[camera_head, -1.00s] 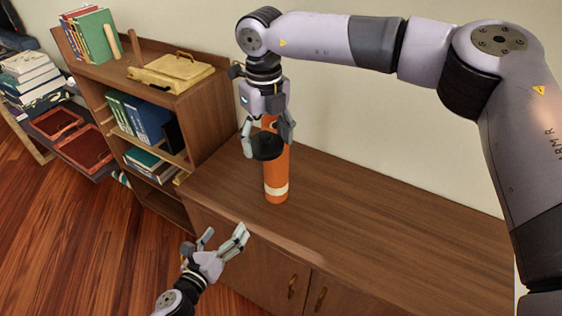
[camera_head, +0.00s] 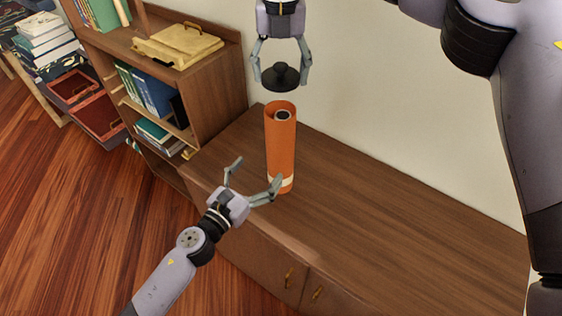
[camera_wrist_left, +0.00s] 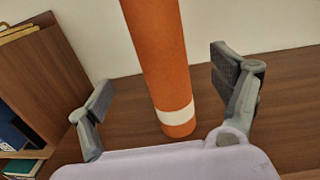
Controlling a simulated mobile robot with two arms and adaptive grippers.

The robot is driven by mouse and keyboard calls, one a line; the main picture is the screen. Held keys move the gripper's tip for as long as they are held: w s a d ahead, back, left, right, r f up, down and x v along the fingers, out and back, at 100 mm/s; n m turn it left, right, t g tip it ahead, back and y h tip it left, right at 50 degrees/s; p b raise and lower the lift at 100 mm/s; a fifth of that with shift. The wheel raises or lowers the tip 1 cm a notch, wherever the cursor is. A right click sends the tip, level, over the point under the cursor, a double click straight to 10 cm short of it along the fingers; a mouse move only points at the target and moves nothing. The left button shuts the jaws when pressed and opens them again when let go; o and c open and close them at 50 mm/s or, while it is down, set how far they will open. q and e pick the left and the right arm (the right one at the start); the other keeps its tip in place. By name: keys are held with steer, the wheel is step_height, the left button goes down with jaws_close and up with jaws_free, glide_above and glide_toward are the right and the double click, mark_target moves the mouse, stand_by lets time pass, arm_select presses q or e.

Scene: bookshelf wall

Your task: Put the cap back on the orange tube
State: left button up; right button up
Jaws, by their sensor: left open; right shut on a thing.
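The orange tube (camera_head: 281,150) stands upright on the wooden cabinet top, with a white band near its base. Its top is open and something dark and round shows inside. The black cap (camera_head: 281,78) is in my right gripper (camera_head: 281,76), which is shut on it and holds it above the tube's mouth, apart from it. My left gripper (camera_head: 253,182) is open beside the tube's lower part, in front and to the left. In the left wrist view the tube (camera_wrist_left: 160,60) stands between and beyond the open fingers (camera_wrist_left: 165,85), with no visible contact.
The cabinet top (camera_head: 390,220) is clear to the right of the tube. A wooden bookshelf (camera_head: 215,95) with books and a yellow case (camera_head: 178,45) stands at the left. A plain wall rises behind the cabinet.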

mark_target(280, 145)
arm_select(q)
steer(key=x, duration=1)
steer(key=shift+w+d, duration=0.2)
steer(key=shift+w, duration=0.1)
arm_select(e)
steer(key=shift+s, duration=0.1)
arm_select(q)
steer(key=shift+c, duration=0.4)
steer(key=c, duration=1.7)
arm_select(e)
steer(key=shift+f, duration=2.45)
